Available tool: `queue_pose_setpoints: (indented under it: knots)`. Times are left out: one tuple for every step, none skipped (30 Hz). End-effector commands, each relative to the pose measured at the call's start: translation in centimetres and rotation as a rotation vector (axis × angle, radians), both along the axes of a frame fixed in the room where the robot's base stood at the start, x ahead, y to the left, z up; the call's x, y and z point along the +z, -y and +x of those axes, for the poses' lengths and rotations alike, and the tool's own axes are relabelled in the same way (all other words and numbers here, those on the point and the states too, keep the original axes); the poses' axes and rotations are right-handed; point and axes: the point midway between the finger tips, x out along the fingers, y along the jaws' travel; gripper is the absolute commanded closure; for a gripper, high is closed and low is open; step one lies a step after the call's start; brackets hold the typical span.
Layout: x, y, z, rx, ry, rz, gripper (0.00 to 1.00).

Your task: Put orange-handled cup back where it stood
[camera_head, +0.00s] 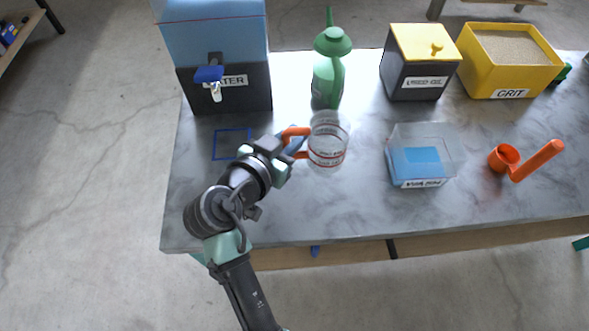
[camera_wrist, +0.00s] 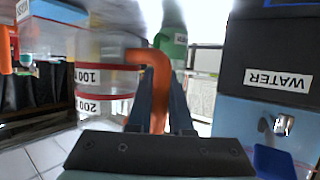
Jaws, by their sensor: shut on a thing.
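The clear cup (camera_head: 328,145) has red measuring lines and an orange handle (camera_head: 294,134). It stands out to the right of my gripper (camera_head: 291,147) in the head view, looking upright. My gripper is shut on the orange handle. In the wrist view the cup (camera_wrist: 97,90) shows its 100 and 200 marks, and the handle (camera_wrist: 160,75) runs between the two fingers of my gripper (camera_wrist: 164,85). I cannot tell whether the cup touches the table or hangs just above it. A blue square outline (camera_head: 217,144) is marked on the table to the left, partly near my arm.
The water dispenser (camera_head: 210,35) with a blue tap stands behind the square. A green can (camera_head: 327,85), a yellow-lidded box (camera_head: 417,75) and a yellow grit bin (camera_head: 507,75) line the back. A clear tub (camera_head: 430,135) and an orange scoop (camera_head: 530,160) are right. The front is clear.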

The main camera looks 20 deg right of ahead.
Motion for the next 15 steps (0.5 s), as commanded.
queue_pose_setpoints:
  knots:
    - [-1.3,0.0,-0.1,-0.001,-0.006,-0.002,1.0]
    - [-1.8,0.0,0.0,-0.001,-0.003,-0.002,1.0]
    - [-2.4,0.0,0.0,0.001,-0.004,-0.001,1.0]
    - [-2.7,0.0,0.0,0.0,-0.004,-0.001,1.0]
    - [-3.0,0.0,0.0,0.001,-0.001,-0.001,1.0]
    - [-3.3,0.0,0.0,0.001,-0.001,-0.002,1.0]
    - [-3.5,0.0,0.0,0.001,-0.001,-0.002,1.0]
    - [-3.7,0.0,0.0,0.0,0.0,-0.001,1.0]
    - [-3.9,0.0,0.0,0.0,0.0,-0.001,1.0]
    - [-4.2,0.0,0.0,0.001,-0.001,-0.001,1.0]
    - [-4.6,0.0,0.0,0.001,-0.002,0.0,1.0]
    - [-5.2,0.0,0.0,0.002,-0.003,0.0,1.0]
    - [-5.6,0.0,0.0,0.001,-0.003,-0.001,1.0]
    - [-6.1,0.0,0.0,0.001,-0.004,-0.002,1.0]
    - [-6.7,0.0,0.0,0.0,-0.003,-0.001,1.0]
